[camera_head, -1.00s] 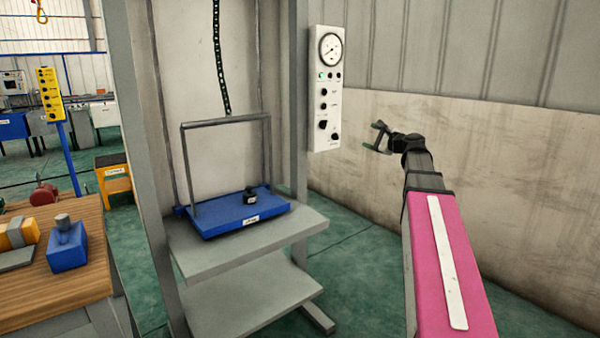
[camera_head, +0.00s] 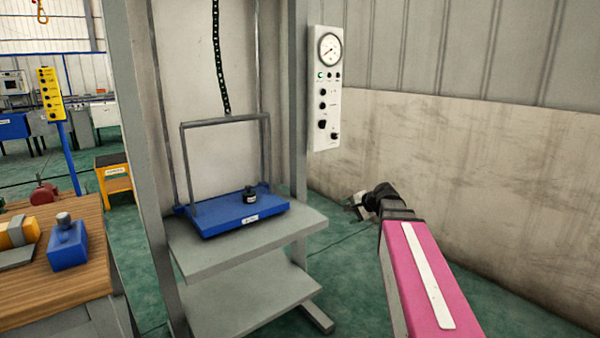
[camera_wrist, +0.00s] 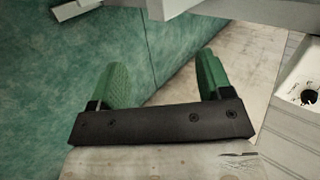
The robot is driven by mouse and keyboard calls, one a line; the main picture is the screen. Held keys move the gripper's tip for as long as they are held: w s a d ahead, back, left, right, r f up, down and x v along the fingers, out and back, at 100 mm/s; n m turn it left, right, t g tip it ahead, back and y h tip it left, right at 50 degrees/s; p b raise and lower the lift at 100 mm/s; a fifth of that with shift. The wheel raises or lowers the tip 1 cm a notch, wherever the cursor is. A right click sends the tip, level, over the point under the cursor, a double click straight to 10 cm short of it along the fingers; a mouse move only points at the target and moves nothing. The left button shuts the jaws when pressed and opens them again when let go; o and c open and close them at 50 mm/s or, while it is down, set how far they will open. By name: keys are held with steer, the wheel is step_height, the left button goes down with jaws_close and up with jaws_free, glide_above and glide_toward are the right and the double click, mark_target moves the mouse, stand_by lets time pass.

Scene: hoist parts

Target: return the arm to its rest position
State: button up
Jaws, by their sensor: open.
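My gripper (camera_head: 356,205) is at the end of my pink arm, to the right of the grey frame and in front of the stained wall panel. In the wrist view its two green fingers (camera_wrist: 163,80) stand wide apart with nothing between them, only floor and wall behind. It touches nothing that I can see.
A grey frame holds a shelf (camera_head: 305,222) with a blue platform (camera_head: 225,222) and a small black part (camera_head: 250,195) on it. A chain (camera_head: 216,60) hangs above. A gauge panel (camera_head: 325,95) is on the right post. A wooden bench (camera_head: 85,275) stands left.

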steer(key=s+f+n+g+h, duration=0.7)
steer(key=s+f+n, duration=0.2)
steer(key=s+f, duration=1.1)
steer(key=shift+f, duration=0.9)
